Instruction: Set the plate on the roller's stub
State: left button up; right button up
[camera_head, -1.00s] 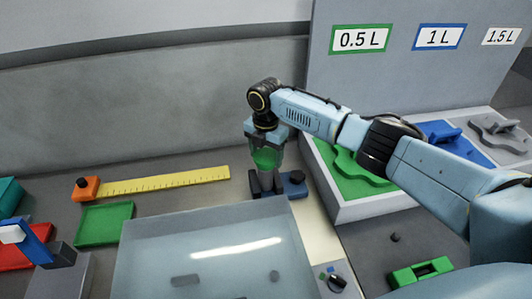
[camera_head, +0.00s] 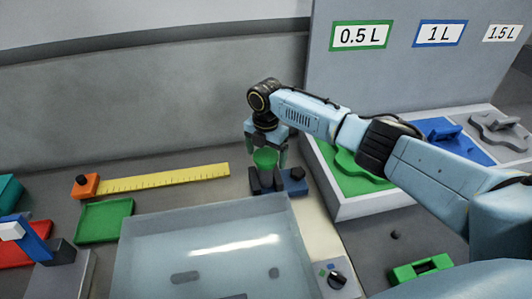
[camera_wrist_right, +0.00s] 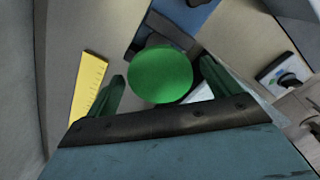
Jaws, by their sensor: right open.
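The green plate (camera_head: 265,158) stands above a dark upright holder at the back of the bench in the head view. It shows as a round green disc in the right wrist view (camera_wrist_right: 160,75). My right gripper (camera_head: 266,160) reaches down around it and is open, with one finger on either side. In the wrist view both fingers stand clear of the disc. The dark holder (camera_head: 262,184), which seems to carry the roller's stub, lies under the plate. The stub is hidden, so I cannot tell whether the plate touches it. My left gripper is not in view.
A translucent cover (camera_head: 150,245) fills the front middle. A yellow ruler (camera_head: 165,180) and green tray (camera_head: 103,222) lie left. A blue block (camera_head: 294,182) adjoins the holder on the right. A raised shelf (camera_head: 375,207) with green, blue and grey stations stands right, close to the arm.

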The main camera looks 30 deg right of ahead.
aim_at(266, 156)
notch_tip(266, 156, up, 13)
dwell(0.6)
dwell(0.4)
